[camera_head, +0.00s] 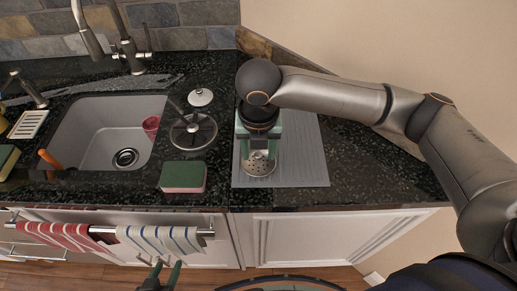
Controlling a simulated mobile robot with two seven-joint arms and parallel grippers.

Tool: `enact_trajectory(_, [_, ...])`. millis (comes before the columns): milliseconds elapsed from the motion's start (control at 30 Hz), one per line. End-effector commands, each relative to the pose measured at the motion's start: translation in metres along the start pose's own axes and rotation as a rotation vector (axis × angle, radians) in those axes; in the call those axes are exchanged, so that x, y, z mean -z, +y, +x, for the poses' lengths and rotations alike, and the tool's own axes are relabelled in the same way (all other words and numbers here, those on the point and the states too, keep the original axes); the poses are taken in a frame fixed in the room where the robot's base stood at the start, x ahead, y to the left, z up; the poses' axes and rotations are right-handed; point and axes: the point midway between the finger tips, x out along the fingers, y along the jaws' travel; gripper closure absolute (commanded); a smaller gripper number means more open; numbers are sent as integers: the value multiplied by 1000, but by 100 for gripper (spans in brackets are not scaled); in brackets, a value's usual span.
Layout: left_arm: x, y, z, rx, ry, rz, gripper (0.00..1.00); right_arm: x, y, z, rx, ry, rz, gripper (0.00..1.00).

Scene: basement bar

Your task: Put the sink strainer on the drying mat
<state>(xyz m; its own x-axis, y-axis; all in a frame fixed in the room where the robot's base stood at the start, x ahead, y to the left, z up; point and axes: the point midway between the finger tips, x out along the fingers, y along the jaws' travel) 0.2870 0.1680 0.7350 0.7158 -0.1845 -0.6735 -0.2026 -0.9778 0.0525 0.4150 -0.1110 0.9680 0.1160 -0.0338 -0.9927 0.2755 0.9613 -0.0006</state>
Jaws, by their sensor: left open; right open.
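The sink strainer (258,168), a round metal disc with small holes, lies on the grey ribbed drying mat (305,160), near its front left part. My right gripper (260,154) points down over the strainer, its open fingers at the strainer's back part. Whether the fingers touch the strainer cannot be told; the gripper hides part of it. My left gripper (160,274) is open and empty at the bottom edge, low in front of the cabinet.
A green and pink sponge (183,177) lies left of the mat. The sink (95,130) holds a red cup (151,124). Striped towels (160,240) hang below. Counter right of the mat is clear.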

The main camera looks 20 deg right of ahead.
Motion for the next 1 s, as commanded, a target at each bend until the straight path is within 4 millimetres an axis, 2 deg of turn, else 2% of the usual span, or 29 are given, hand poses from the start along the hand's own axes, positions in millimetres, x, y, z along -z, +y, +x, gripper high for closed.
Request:
enact_trajectory(167, [1,0,-1,0,0,0,50,-1,1,-23,-4,-4,-1,46])
enact_trajectory(400, [3,0,-2,0,0,0,50,-1,1,-76,-4,-5,-1,46])
enact_trajectory(600, [4,0,-4,0,0,0,50,-1,1,-108,-2,-3,0,46])
enact_trajectory(800, [4,0,-4,0,0,0,50,0,0,-121,-1,-1,0,46])
enact_trajectory(1000, [4,0,-4,0,0,0,50,0,0,-122,0,0,1,46])
